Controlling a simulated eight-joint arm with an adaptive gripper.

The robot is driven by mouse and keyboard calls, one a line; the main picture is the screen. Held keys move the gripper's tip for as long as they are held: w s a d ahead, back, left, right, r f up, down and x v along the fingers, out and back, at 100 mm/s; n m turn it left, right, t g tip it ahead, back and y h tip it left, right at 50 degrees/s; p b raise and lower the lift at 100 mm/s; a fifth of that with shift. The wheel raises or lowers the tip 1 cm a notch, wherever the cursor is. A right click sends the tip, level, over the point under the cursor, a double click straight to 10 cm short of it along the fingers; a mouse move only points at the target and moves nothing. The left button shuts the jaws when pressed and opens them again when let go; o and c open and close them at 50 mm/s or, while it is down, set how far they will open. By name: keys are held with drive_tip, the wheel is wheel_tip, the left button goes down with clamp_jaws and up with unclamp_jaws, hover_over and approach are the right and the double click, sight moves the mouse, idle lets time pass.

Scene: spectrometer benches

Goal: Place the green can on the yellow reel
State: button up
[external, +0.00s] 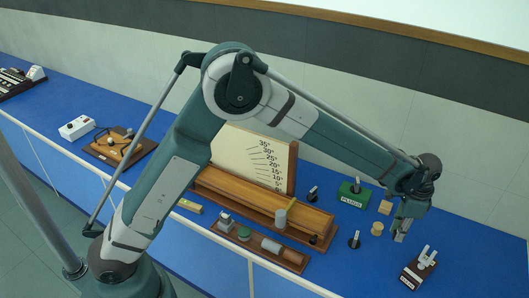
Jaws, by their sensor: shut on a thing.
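My gripper (400,232) points down over the blue bench at the right, just right of a small tan, reel-like cylinder (377,229), likely the yellow reel. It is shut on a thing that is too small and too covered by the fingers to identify. I cannot make out a clear green can at the gripper. A low green round thing (245,233) sits on the long wooden tray at the front; I cannot tell if it is the green can. Gripper and reel look close together in the picture; the gap and height are unclear.
A tan block (385,207) and a green labelled box (353,194) stand behind the reel. A dark labelled holder (418,270) is at the front right. A small dark-based post (355,240) stands left of the reel. The wooden scale apparatus (265,205) fills the middle.

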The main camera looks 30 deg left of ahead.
drive_tip(key=w+a+r+m+p, duration=0.2)
drive_tip(key=w+a+r+p, duration=0.1)
drive_tip(key=w+a, duration=0.5)
drive_tip(key=shift+r+m, duration=0.3)
drive_tip(key=shift+r, duration=0.25)
hover_over(378, 225)
drive_tip(key=shift+f, duration=3.15)
drive_tip(key=shift+f, duration=1.85)
drive_tip(key=shift+f, duration=0.15)
drive_tip(key=o, duration=0.8)
drive_tip(key=shift+o, duration=0.2)
